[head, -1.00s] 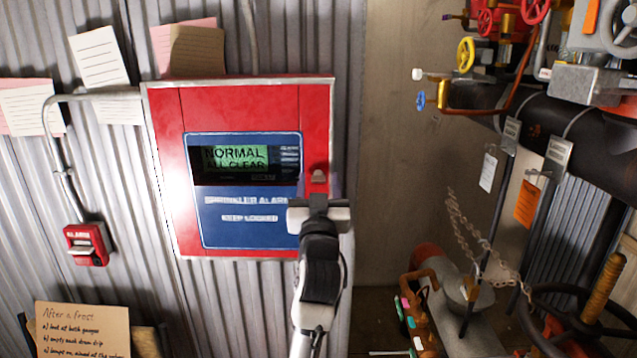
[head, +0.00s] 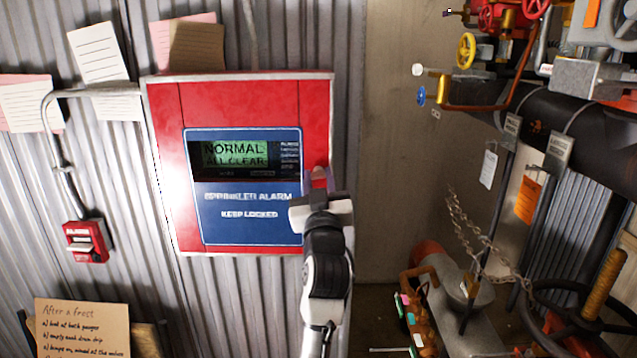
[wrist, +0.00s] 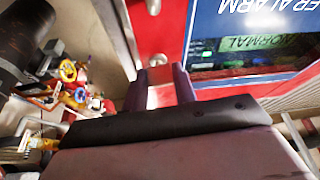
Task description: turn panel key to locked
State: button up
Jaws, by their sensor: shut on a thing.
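The red alarm panel (head: 315,110) hangs on the corrugated wall, with a blue face reading "SPRINKLER ALARM KEEP LOCKED". Its screen (head: 235,157) reads "NORMAL ALL CLEAR". My gripper (head: 320,180) is at the panel's right-hand strip, beside the blue face, its body tilted slightly. In the wrist view, my gripper's two fingers (wrist: 160,88) reach to the red surface and are shut on the panel key (wrist: 158,61). Only a small pale part of the key shows between the fingertips; which way it points I cannot tell.
A small red alarm box (head: 86,242) is on the wall at left, joined by grey conduit. Paper notes hang above. At right are a dark pipe (head: 570,125) with coloured valve wheels, hanging tags and a chain (head: 480,240). Bare wall lies between panel and pipes.

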jog(key=n+y, duration=0.1)
jog(key=n, duration=0.1)
jog(key=n+y+b, duration=0.1)
jog(key=n, duration=0.1)
jog(key=n+g+y+b, duration=0.1)
jog(key=n, duration=0.1)
jog(key=shift+d, duration=0.25)
jog(key=n+b, duration=0.1)
jog(key=n, duration=0.1)
jog(key=n+g+y+b, duration=0.1)
jog(key=n, duration=0.2)
jog(key=shift+g, duration=0.3)
jog(key=n+b, duration=0.1)
jog(key=n, duration=0.1)
jog(key=n+g+y+b, duration=0.1)
jog(key=n, duration=0.1)
jog(key=shift+r+g, duration=0.15)
jog(key=shift+g, duration=0.15)
jog(key=n+g+b, duration=0.1)
jog(key=n, duration=0.3)
jog(key=shift+r+n, duration=0.1)
jog(key=shift+n, duration=0.2)
jog(key=shift+g, duration=0.3)
jog(key=o, duration=1)
